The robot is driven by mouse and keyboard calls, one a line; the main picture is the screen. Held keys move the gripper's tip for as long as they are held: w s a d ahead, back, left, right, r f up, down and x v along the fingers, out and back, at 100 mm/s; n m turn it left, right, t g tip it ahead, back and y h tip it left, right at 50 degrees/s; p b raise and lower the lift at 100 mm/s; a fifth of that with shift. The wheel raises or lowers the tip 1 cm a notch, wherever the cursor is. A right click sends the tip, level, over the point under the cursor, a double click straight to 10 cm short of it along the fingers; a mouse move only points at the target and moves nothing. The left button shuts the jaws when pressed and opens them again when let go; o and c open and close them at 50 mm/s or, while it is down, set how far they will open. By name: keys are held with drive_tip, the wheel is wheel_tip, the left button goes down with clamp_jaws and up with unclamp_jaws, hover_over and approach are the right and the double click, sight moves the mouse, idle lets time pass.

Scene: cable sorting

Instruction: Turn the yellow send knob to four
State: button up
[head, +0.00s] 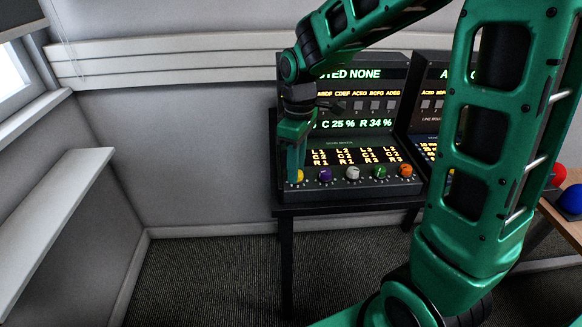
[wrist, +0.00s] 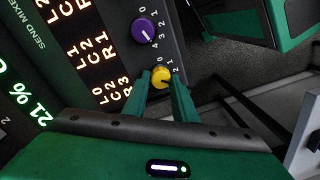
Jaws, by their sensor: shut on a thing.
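The yellow send knob (head: 297,175) is at the left end of the knob row on the mixer panel (head: 345,188). My gripper (head: 295,178) reaches down onto it from above. In the wrist view the yellow knob (wrist: 162,77) sits between the two green fingertips (wrist: 162,80), which are shut on it.
A purple knob (wrist: 144,30) is close beside the yellow one; white (head: 352,173), green (head: 379,171) and orange (head: 405,170) knobs follow to the right. A lit display (head: 350,125) stands upright behind the panel. The floor (head: 200,280) left of the table is clear.

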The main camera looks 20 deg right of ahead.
drive_tip(key=m, duration=0.3)
drive_tip(key=shift+d+m, duration=0.3)
drive_tip(key=shift+m, duration=1.6)
drive_tip(key=shift+s, duration=0.1)
drive_tip(key=o, duration=1)
drive_tip(key=shift+o, duration=0.2)
drive_tip(key=shift+r, duration=0.1)
